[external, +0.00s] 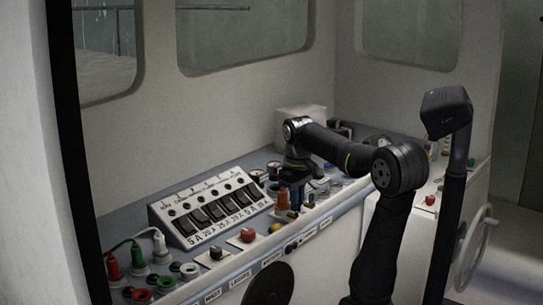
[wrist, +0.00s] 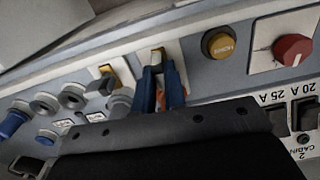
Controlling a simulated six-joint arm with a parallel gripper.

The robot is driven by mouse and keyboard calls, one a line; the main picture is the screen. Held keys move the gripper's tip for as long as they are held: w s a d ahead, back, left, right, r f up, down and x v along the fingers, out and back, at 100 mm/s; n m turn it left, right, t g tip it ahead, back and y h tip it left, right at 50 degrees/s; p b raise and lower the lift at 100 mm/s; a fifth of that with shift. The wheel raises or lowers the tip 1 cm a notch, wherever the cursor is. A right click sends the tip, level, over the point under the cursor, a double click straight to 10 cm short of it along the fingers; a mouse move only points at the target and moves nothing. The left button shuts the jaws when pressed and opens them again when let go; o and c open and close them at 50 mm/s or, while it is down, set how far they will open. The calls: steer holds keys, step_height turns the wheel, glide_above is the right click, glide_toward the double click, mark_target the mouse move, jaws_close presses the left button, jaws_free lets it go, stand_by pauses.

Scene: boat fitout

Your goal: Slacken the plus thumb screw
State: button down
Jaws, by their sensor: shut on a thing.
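My gripper (wrist: 161,88) points down at the console and is closed, with blue fingers on either side of a small orange part (wrist: 161,99), which looks like the plus thumb screw. Most of that part is hidden by the fingers and the dark gripper body. In the external view my gripper (external: 290,190) is low over the console, right of the breaker panel. An orange piece (external: 283,200) and a blue piece show just under the gripper body there. No plus mark is legible in either view.
A toggle switch (wrist: 155,58) sits just beyond the fingertips, with another toggle (wrist: 105,80) beside it. A yellow button (wrist: 219,43) and a red knob (wrist: 293,50) are close by. The breaker panel (external: 207,205) and cabled plugs (external: 137,252) stand to the left.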

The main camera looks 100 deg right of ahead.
steer(key=n, duration=0.4)
steer(key=shift+r+n, duration=0.1)
steer(key=shift+n, duration=0.2)
steer(key=n, duration=0.4)
steer(key=shift+n, duration=0.3)
steer(key=n, duration=0.4)
steer(key=shift+n, duration=2.5)
steer(key=c, duration=1.5)
jaws_free()
